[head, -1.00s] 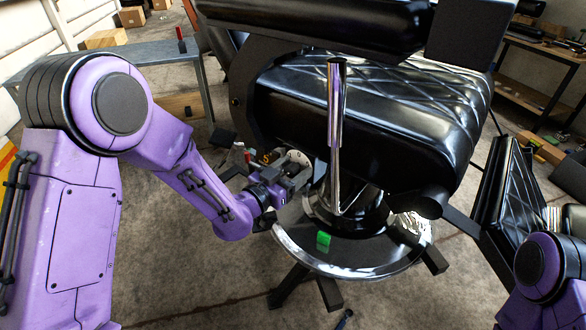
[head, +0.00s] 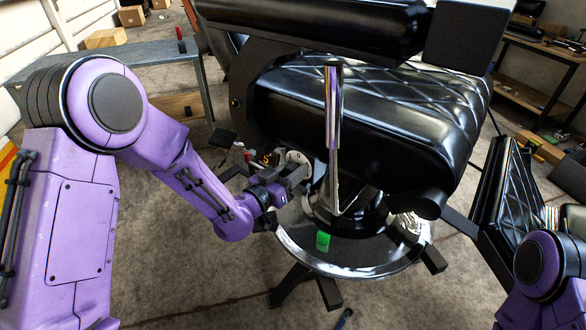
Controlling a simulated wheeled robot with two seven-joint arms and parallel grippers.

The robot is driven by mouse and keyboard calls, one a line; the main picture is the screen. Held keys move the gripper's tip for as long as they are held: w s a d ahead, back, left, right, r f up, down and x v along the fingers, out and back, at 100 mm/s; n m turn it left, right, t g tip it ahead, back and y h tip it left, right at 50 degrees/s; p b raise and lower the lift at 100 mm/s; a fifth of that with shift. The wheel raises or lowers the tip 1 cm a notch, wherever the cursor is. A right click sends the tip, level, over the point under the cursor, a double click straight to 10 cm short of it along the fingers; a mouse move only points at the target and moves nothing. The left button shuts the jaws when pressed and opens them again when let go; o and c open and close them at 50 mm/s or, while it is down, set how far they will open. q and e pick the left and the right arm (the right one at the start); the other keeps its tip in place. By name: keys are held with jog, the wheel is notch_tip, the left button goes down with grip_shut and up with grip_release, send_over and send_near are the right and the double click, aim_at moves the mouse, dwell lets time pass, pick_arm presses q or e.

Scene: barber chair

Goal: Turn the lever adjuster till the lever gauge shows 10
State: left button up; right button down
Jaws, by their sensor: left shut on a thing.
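The black barber chair (head: 380,120) stands in the middle with a chrome lever (head: 334,130) upright in front of its seat. Beside the lower left of the seat is a pale round disc (head: 298,157), which looks like the lever adjuster. Left of it is a small dark block with orange-yellow marks (head: 268,159), likely the lever gauge; its reading is too small to tell. My left gripper (head: 293,178) is just below the disc, shut on a part there that its fingers mostly hide. My right gripper is out of the picture; only part of that arm shows at lower right.
A green block (head: 323,240) sits on the chair's round chrome base (head: 350,265). A grey bench (head: 120,65) stands at the back left and a shelf (head: 540,70) at the back right. The black padded footrest (head: 497,195) juts out at right.

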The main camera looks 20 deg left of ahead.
pick_arm(q)
jog(key=n+p, duration=0.1)
jog(key=n, duration=0.3)
jog(key=shift+n+p, duration=0.5)
jog(key=shift+n, duration=1.6)
jog(key=o, duration=1)
jog(key=shift+o, duration=0.2)
jog(key=shift+s, duration=0.1)
jog(key=v, duration=1)
jog(key=shift+s+b, duration=0.2)
jog(key=shift+b, duration=0.15)
jog(key=shift+f, duration=0.2)
